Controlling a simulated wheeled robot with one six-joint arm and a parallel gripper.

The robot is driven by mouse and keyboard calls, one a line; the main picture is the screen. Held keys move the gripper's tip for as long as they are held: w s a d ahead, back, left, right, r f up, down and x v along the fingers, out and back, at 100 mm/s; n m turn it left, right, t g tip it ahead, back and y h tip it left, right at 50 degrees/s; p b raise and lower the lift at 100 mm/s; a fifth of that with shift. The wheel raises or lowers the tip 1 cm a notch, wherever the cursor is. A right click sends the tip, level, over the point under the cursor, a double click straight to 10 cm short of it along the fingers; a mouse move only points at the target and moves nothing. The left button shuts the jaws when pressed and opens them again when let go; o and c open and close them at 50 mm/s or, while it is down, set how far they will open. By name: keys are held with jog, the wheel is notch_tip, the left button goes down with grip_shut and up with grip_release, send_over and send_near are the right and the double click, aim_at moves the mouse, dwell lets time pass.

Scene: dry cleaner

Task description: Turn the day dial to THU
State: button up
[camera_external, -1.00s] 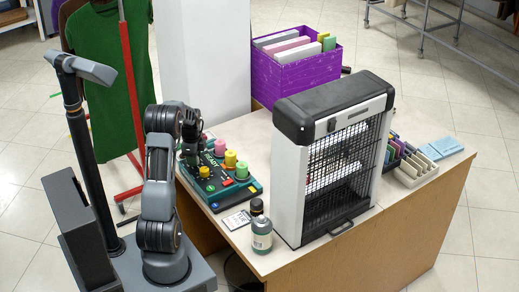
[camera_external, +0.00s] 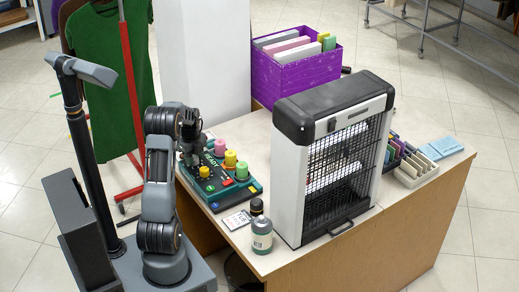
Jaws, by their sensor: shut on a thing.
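A dark teal panel (camera_external: 217,201) lies on the left end of the table. It carries several coloured knobs: a pink one (camera_external: 220,147), a yellow one (camera_external: 230,158), a green one (camera_external: 241,170) and another yellow one (camera_external: 204,171). My gripper (camera_external: 191,160) points down over the panel's far left part. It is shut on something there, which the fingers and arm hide. I cannot make out the day dial's lettering or which day it points to.
A tall black-and-white caged appliance (camera_external: 335,150) stands right of the panel. A bottle (camera_external: 262,236) and a small card (camera_external: 237,220) are near the front edge. A purple bin (camera_external: 300,85) is behind. A slotted rack (camera_external: 415,170) stands at the right.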

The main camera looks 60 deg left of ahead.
dwell(0.4)
jog(key=o, duration=0.9)
jog(key=shift+o, duration=0.2)
jog(key=shift+r, duration=0.1)
notch_tip(320, 180, up, 14)
jog(key=shift+s, duration=0.2)
jog(key=shift+f, duration=0.2)
